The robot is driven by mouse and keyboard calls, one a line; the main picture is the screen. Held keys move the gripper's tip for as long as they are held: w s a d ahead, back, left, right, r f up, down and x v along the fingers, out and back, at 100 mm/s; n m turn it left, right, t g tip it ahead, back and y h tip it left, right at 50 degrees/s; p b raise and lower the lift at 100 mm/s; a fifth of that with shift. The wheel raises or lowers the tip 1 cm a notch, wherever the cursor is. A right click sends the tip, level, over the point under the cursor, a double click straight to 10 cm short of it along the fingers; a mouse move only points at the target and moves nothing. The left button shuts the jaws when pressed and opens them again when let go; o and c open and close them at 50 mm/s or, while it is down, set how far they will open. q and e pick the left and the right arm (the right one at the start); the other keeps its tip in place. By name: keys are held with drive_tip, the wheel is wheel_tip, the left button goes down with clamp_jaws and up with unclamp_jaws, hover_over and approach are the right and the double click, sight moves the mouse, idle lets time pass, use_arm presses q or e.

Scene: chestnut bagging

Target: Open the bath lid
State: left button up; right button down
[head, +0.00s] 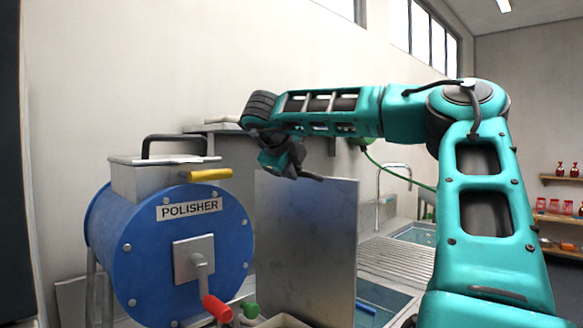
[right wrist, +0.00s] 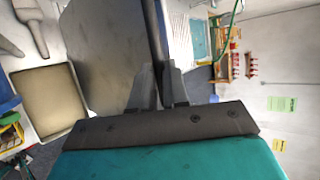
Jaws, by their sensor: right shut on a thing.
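The bath lid (head: 305,250) is a flat grey metal sheet that stands upright between the polisher and the sink in the head view. My right gripper (head: 312,177) is at the lid's top edge. In the right wrist view my right gripper (right wrist: 160,85) is shut on the lid, with its fingers on either side of a thin dark edge. The lid's broad grey face (right wrist: 100,50) shows left of the fingers there. The exact grip point is small in the head view. My left gripper is in neither view.
A blue polisher (head: 165,255) with a red-handled crank (head: 217,308) stands close left of the lid. Right of it are a ribbed metal drainer (head: 395,262) and a sink with a tap (head: 393,167). A tan tray (right wrist: 53,70) shows in the right wrist view.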

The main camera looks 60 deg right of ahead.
drive_tip(key=c, duration=1.5)
unclamp_jaws()
drive_tip(key=shift+s+f, duration=0.1)
drive_tip(key=shift+f, duration=0.65)
drive_tip(key=shift+c, duration=0.2)
drive_tip(key=o, duration=0.3)
drive_tip(key=shift+d, duration=0.25)
drive_tip(key=shift+o, duration=0.6)
drive_tip(key=shift+r, duration=0.2)
drive_tip(key=shift+a+r, duration=0.1)
drive_tip(key=v, duration=1.2)
drive_tip(key=shift+a+r+b, duration=0.15)
drive_tip(key=shift+a+b, duration=0.15)
drive_tip(key=shift+b, duration=0.05)
